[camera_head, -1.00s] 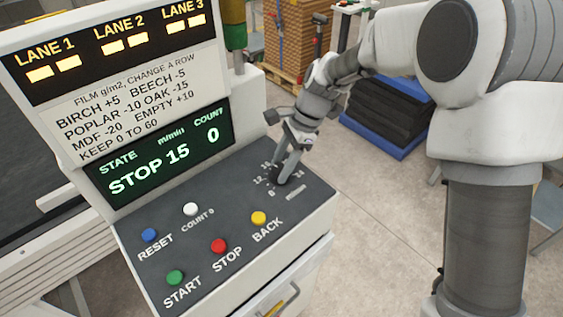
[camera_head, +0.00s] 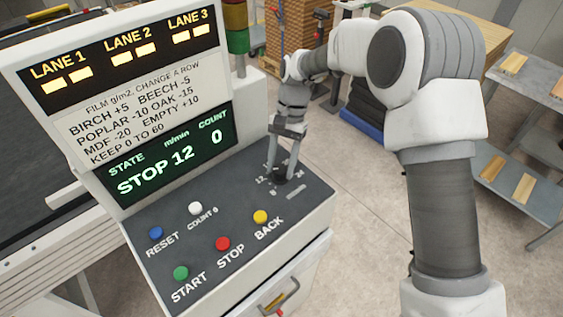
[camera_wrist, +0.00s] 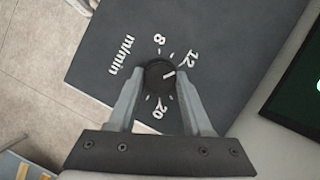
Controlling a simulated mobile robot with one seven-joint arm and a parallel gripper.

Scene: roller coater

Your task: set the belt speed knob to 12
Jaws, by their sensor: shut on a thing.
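The black belt speed knob (camera_head: 279,177) sits on the sloped dark panel (camera_head: 222,208), right of the display. In the wrist view the knob (camera_wrist: 160,75) has a white pointer line aimed toward the 12 mark, with 8 and 20 also printed around it. My gripper (camera_head: 282,172) comes down from above, and its two fingers (camera_wrist: 157,82) are shut on the knob's sides. The green display (camera_head: 172,160) reads STOP, 12 m/min and count 0.
Blue, white, red, green and yellow buttons, such as the yellow BACK button (camera_head: 260,216), lie left of and below the knob. The lane sign (camera_head: 120,45) stands above the display. A grey shelf with boards (camera_head: 523,188) is at the right. Open floor lies between.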

